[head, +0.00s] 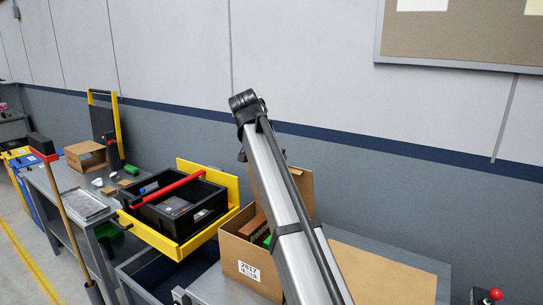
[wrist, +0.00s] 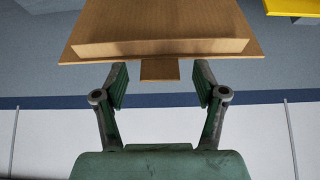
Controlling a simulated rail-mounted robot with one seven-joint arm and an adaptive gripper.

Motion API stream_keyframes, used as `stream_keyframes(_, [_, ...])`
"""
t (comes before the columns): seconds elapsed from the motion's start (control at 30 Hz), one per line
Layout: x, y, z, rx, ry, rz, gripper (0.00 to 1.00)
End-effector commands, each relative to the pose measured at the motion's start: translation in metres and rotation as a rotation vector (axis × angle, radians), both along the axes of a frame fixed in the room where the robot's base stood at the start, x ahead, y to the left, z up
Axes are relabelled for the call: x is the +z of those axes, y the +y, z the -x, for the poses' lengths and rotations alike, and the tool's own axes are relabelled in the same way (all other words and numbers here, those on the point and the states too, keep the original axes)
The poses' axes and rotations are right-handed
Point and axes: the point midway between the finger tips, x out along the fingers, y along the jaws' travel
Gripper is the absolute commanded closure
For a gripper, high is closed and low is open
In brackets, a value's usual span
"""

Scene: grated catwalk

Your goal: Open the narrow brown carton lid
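The narrow brown carton (head: 240,258), with a printed label on its front, stands on the grey table in the head view. Its lid (head: 302,188) stands up at the back, partly hidden by my arm. Brown and green things show inside. In the wrist view the lid (wrist: 160,47) fills the top middle, with a small tab (wrist: 160,69) on its edge. My gripper (wrist: 160,82) is open, one finger on either side of the tab, and nothing is clamped. I cannot tell whether a finger touches the lid. My gripper is hidden in the head view.
A yellow frame (head: 222,181) with a black bin (head: 160,217) and red bar stands left of the carton. A flat brown board (head: 390,278) lies to the right. A smaller open carton (head: 84,157) sits far left. The wall (head: 400,170) is close behind.

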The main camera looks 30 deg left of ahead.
Motion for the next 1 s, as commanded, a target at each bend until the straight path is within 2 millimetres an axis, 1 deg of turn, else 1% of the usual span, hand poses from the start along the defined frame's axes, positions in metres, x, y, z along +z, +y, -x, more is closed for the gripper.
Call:
stream_keyframes(0.17, [0.002,0.0,0.001,0.0,-0.001,0.0,0.29])
stream_keyframes(0.27, [0.009,0.0,0.005,0.001,-0.002,-0.001,0.29])
stream_keyframes(0.37, [0.021,0.001,0.013,0.0,-0.003,-0.001,0.29])
stream_keyframes(0.7, [0.073,0.002,0.05,0.001,-0.001,-0.002,0.29])
stream_keyframes(0.9, [0.093,0.003,0.065,0.001,0.0,-0.001,0.29])
stream_keyframes(1.0, [0.097,0.002,0.068,0.0,0.0,0.0,0.29])
